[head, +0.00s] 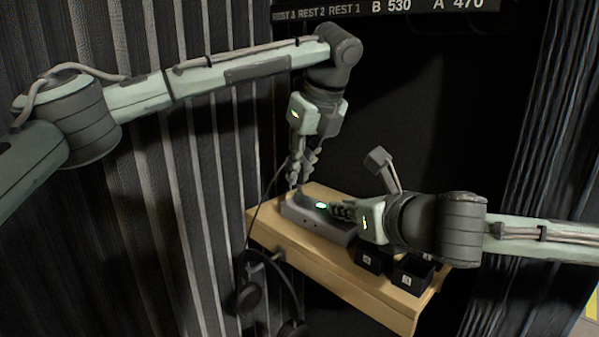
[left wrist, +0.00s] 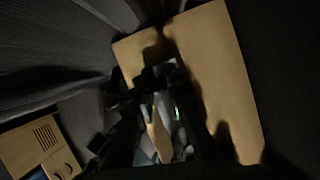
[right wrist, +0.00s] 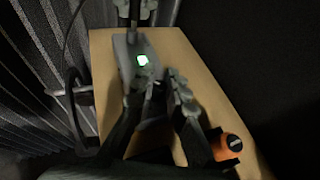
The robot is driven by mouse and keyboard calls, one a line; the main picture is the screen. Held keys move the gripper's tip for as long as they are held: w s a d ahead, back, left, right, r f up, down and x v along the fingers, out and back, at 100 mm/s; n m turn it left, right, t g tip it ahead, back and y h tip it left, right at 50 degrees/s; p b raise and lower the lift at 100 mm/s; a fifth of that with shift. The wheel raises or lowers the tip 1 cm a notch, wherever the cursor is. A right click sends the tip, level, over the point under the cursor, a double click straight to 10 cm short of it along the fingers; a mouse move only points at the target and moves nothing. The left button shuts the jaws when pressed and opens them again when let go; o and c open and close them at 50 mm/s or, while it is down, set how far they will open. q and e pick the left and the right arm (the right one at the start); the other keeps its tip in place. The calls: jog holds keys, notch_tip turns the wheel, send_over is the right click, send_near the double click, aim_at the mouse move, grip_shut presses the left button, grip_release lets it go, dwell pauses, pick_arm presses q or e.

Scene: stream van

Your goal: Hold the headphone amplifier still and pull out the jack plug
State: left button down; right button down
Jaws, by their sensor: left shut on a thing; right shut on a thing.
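The headphone amplifier (head: 300,212) is a low grey box with a green light on top, lying on a wooden shelf. It also shows in the right wrist view (right wrist: 127,60). My right gripper (head: 338,211) is shut on the amplifier at its right end; the fingers (right wrist: 158,92) flank it in the right wrist view. My left gripper (head: 296,182) points down at the amplifier's left end, shut on the jack plug, which its fingers hide. A thin dark cable (head: 264,198) runs from there down to the left. The left wrist view is too dark to show the plug or its seating.
The wooden shelf (head: 375,304) has black labelled boxes (head: 409,275) at its right end, close to my right arm. An orange object (right wrist: 228,146) sits there in the right wrist view. Dark headphones (head: 248,296) hang under the left front edge. A corrugated wall stands left.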

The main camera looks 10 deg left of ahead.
pick_arm(q)
jog(key=shift+r, duration=0.85)
jog(key=shift+r, duration=0.4)
jog(key=shift+a+r, duration=0.25)
jog(key=shift+r, duration=1)
pick_arm(e)
jog(key=shift+s+a, duration=0.1)
jog(key=shift+a, duration=0.1)
pick_arm(q)
jog(key=shift+d, duration=0.15)
pick_arm(e)
jog(key=shift+d, duration=0.1)
pick_arm(q)
jog(key=shift+s+f, duration=0.1)
jog(key=shift+f, duration=0.15)
pick_arm(e)
jog(key=c, duration=1.5)
grip_release()
jog(key=shift+r, duration=0.1)
jog(key=shift+o, duration=0.2)
